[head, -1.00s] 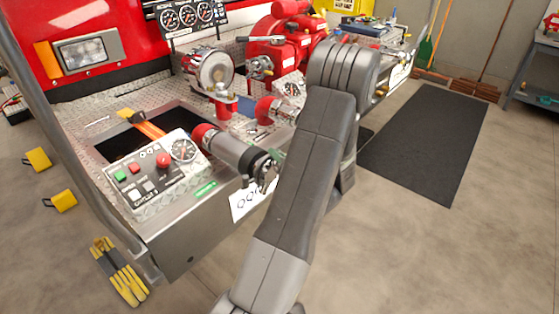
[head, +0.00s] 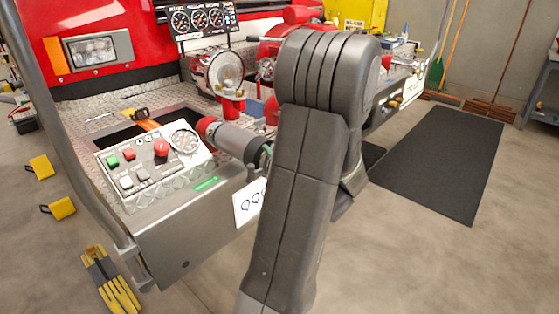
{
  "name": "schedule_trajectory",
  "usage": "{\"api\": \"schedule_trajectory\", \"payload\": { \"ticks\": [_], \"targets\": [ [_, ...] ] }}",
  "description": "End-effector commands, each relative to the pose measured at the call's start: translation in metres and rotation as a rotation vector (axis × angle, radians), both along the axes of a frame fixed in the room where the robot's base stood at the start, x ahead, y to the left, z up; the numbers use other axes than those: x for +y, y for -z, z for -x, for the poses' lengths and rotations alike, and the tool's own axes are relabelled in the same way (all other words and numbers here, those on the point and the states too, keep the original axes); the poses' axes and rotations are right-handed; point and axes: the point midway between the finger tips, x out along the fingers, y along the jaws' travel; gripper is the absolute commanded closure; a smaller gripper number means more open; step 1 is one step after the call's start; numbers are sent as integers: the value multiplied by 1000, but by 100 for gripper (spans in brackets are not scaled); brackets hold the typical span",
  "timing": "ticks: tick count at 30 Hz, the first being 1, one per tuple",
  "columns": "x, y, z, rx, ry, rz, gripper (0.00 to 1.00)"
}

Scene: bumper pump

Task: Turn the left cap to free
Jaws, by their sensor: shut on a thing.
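A large round silvery cap (head: 229,69) faces out on the left side of the red pump (head: 266,62), above the bumper deck. It appears to be the left cap, and it shows clear of my arm. How far it is turned cannot be read at this size. My gripper is hidden behind my own dark grey arm, which fills the middle of the head view and covers the pump's centre and right. What the gripper touches cannot be seen.
A control panel (head: 132,184) with buttons and a gauge stands on the bumper at left. A grey cylinder with a red end (head: 234,140) lies beside it. Gauges (head: 202,19) stand above the cap. A black mat (head: 440,165) lies on open floor at right.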

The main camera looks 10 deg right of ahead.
Motion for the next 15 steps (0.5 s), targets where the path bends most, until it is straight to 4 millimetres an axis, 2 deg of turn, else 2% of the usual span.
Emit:
{"api": "schedule_trajectory", "payload": {
  "ticks": [1, 15],
  "targets": [
    [3, 8, 2, -29, -2, 36, 100],
    [17, 16, 13, -245, -2, 314, 100]
  ]
}}
